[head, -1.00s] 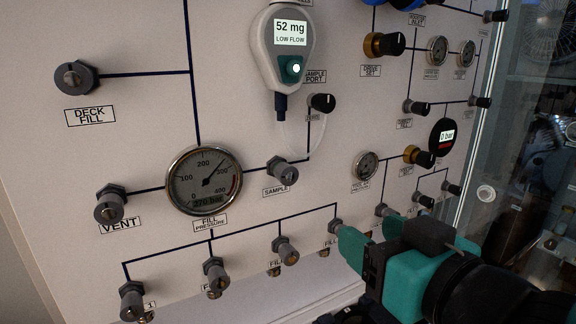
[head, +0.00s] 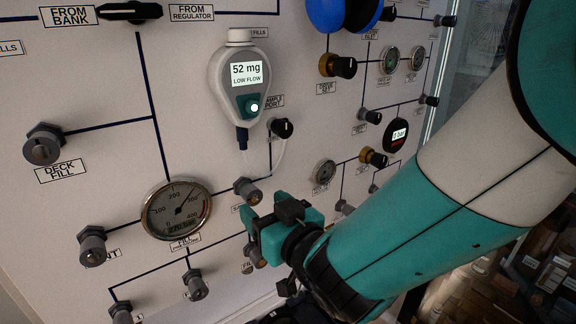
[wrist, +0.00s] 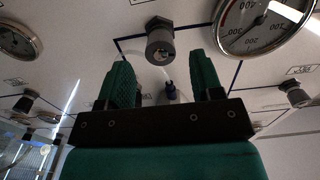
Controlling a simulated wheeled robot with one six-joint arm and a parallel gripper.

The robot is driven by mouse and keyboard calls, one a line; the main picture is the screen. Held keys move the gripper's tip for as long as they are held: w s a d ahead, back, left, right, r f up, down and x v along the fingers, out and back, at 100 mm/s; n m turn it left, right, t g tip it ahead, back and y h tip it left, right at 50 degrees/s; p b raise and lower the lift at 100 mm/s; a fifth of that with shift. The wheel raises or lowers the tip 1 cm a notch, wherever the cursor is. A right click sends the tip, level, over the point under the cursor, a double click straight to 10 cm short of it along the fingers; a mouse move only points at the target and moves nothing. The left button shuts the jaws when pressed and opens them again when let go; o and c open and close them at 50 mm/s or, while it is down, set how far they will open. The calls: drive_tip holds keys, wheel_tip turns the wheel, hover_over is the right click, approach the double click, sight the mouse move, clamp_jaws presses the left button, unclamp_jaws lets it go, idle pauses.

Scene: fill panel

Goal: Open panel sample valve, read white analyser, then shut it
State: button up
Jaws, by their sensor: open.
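The sample valve (head: 247,190) is a grey knob on the panel, right of the fill pressure gauge (head: 177,208). Its label is mostly hidden by my gripper. The white analyser (head: 238,85) hangs above it and reads "52 mg LOW FLOW", with a lit spot on its green button. A clear tube (head: 275,160) runs by its lower end. My gripper (head: 262,220) is open and empty, just below and right of the sample valve. In the wrist view, the sample valve (wrist: 160,45) shows beyond and between the open fingers (wrist: 163,72), apart from them.
A black sample port knob (head: 282,128) sits right of the analyser. The vent knob (head: 92,246) and deck fill knob (head: 44,147) are at left. Fill valves (head: 195,285) line the panel below. My arm covers the lower right.

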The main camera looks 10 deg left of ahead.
sight(255, 199)
drive_tip(key=p+x, duration=0.2)
drive_tip(key=x, duration=0.2)
drive_tip(key=shift+w+a, duration=0.25)
drive_tip(key=shift+a, duration=0.05)
drive_tip(key=c, duration=0.9)
